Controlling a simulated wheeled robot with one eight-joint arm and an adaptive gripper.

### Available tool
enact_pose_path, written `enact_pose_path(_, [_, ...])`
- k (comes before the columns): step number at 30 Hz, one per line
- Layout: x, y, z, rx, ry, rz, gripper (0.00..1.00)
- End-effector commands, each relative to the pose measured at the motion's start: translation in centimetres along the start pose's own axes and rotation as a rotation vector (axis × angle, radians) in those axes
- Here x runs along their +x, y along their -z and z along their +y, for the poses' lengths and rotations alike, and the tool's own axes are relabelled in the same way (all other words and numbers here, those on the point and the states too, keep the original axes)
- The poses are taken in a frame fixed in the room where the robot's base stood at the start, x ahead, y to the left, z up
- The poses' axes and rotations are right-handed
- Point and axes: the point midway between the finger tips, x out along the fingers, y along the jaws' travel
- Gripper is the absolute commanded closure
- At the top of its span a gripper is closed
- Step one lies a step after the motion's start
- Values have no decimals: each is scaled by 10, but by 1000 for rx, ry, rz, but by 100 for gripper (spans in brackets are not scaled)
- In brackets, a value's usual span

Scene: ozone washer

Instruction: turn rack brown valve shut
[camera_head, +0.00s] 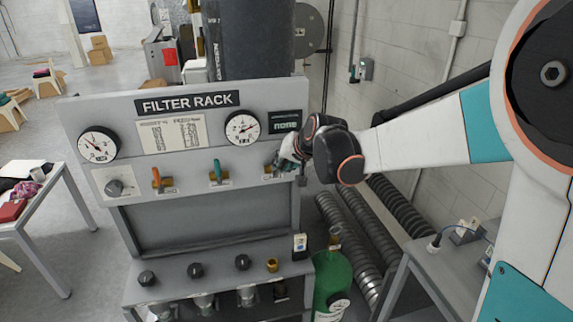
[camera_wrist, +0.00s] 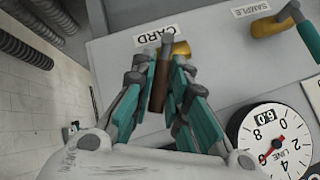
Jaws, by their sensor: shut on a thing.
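The brown valve's handle (camera_wrist: 160,88) stands between my gripper's fingers in the wrist view, by the CARD label (camera_wrist: 156,31). Its brass body (camera_wrist: 181,49) shows beside the handle's end. My gripper (camera_wrist: 158,72) is shut on the brown handle, with a finger on each side. In the head view my gripper (camera_head: 287,158) is at the right end of the rack's valve row and hides most of this valve. The handle's exact angle cannot be told there. The filter rack (camera_head: 205,188) carries the valve row.
An orange-handled valve (camera_head: 157,178) and a green-handled valve (camera_head: 217,171) sit left along the panel. Gauges (camera_head: 242,127) (camera_head: 98,144) are above. A green cylinder (camera_head: 331,280), grey hoses (camera_head: 345,235) and a side table (camera_head: 440,275) stand at right. A wall is behind my arm.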

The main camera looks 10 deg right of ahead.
Motion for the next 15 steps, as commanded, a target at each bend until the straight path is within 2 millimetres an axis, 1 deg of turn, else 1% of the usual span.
enact_pose_path(1, [0,-2,-4,-33,-27,7,100])
enact_pose_path(4, [1,-3,-9,-95,-89,24,100])
enact_pose_path(15, [2,-7,-18,-271,-268,74,100])
